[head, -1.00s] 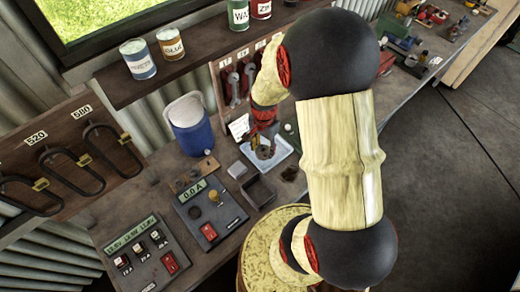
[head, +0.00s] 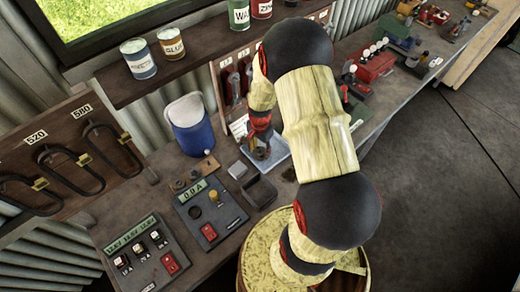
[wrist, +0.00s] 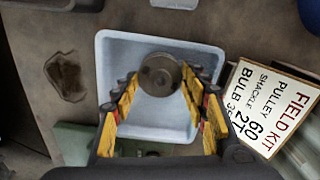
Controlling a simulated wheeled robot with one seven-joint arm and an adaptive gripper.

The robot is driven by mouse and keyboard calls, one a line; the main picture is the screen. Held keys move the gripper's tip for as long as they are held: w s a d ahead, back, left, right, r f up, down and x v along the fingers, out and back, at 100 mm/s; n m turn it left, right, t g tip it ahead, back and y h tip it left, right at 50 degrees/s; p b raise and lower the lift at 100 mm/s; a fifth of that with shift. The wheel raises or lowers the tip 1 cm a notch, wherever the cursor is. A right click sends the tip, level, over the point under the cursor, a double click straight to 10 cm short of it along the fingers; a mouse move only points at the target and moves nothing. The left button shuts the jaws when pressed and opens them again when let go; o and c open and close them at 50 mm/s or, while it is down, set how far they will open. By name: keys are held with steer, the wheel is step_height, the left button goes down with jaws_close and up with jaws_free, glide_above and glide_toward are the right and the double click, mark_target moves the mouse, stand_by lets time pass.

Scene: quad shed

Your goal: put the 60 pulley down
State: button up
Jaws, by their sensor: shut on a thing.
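The pulley (wrist: 160,72) is a round, dull grey-brown metal disc in the wrist view. My gripper (wrist: 161,90) has its yellow-and-black fingers closed on it from both sides. Pulley and fingertips are over a pale blue-white tray (wrist: 113,65), whose inside looks empty where it shows. I cannot tell whether the pulley touches the tray floor. In the head view my gripper (head: 258,150) is low over the tray (head: 279,152), hiding part of it, and the pulley is hard to make out there.
A card (wrist: 268,110) reading "FIELD KIT, PULLEY 60, SHACKLE 2T, BULB" lies beside the tray. A blue tub (head: 192,130), a dark open box (head: 261,192) and a meter panel (head: 208,207) stand close by. A dark patch (wrist: 65,77) marks the bench.

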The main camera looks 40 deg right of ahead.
steer(key=shift+f, duration=0.2)
steer(key=o, duration=1.2)
steer(key=shift+r, duration=0.1)
steer(key=shift+o, duration=0.4)
steer(key=shift+r, duration=0.1)
steer(key=a+r+n+t, duration=0.1)
steer(key=a+r+n, duration=0.3)
steer(key=r, duration=1)
steer(key=a+r+n+t, duration=0.15)
steer(key=a+r, duration=0.35)
steer(key=r, duration=0.9)
steer(key=s+a+r+n+t, duration=0.3)
steer(key=s+a+r+n, duration=0.7)
steer(key=s, duration=0.3)
steer(key=shift+a+r, duration=0.2)
steer(key=shift+r, duration=0.65)
